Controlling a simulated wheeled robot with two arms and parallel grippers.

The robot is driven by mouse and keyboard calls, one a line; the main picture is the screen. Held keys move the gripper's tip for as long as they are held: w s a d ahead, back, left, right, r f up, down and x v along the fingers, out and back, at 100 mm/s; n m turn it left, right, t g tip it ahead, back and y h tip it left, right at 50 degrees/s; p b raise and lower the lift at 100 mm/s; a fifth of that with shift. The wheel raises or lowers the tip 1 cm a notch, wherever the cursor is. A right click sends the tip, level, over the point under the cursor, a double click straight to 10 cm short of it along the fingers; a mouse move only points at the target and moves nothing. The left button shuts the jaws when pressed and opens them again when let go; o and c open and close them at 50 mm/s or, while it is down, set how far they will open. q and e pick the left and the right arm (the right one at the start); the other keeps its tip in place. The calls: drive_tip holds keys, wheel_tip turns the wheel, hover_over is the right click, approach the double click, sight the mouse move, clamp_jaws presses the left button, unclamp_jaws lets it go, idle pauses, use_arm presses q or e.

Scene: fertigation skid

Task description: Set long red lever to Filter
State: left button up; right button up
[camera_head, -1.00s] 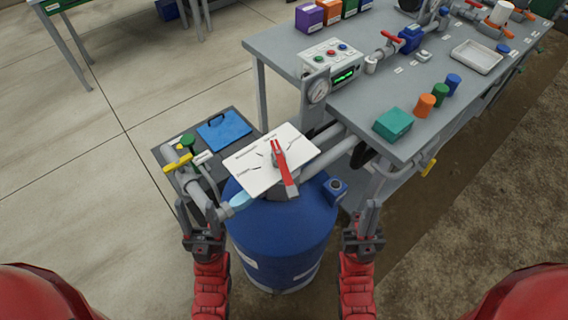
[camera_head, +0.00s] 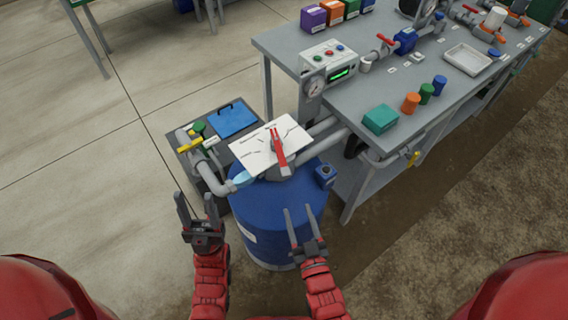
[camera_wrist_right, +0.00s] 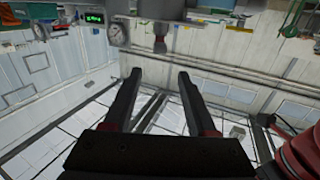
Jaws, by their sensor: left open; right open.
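The long red lever (camera_head: 280,155) lies across a white label plate (camera_head: 248,153) on top of the blue tank (camera_head: 270,222). It runs from near the plate's far edge toward me; the plate's lettering is too small to read. My left gripper (camera_head: 196,205) is open and empty, left of the tank. My right gripper (camera_head: 298,213) is open and empty in front of the tank's right side, nearer to me than the lever and apart from it. The right wrist view shows its two spread fingers (camera_wrist_right: 158,80) with nothing between them; the lever is not visible there.
A pressure gauge (camera_head: 314,86) stands behind the plate. The grey bench (camera_head: 350,103) at right holds a control box (camera_head: 328,62) and a teal box (camera_head: 381,118).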

sight(283, 163)
drive_tip(key=p+x, duration=0.4)
drive_tip(key=x, duration=1.1)
drive_tip(key=shift+w+r, duration=0.15)
drive_tip(key=shift+w, duration=0.25)
drive_tip(key=shift+w+a, duration=0.15)
drive_tip(key=shift+w, duration=0.6)
clamp_jaws()
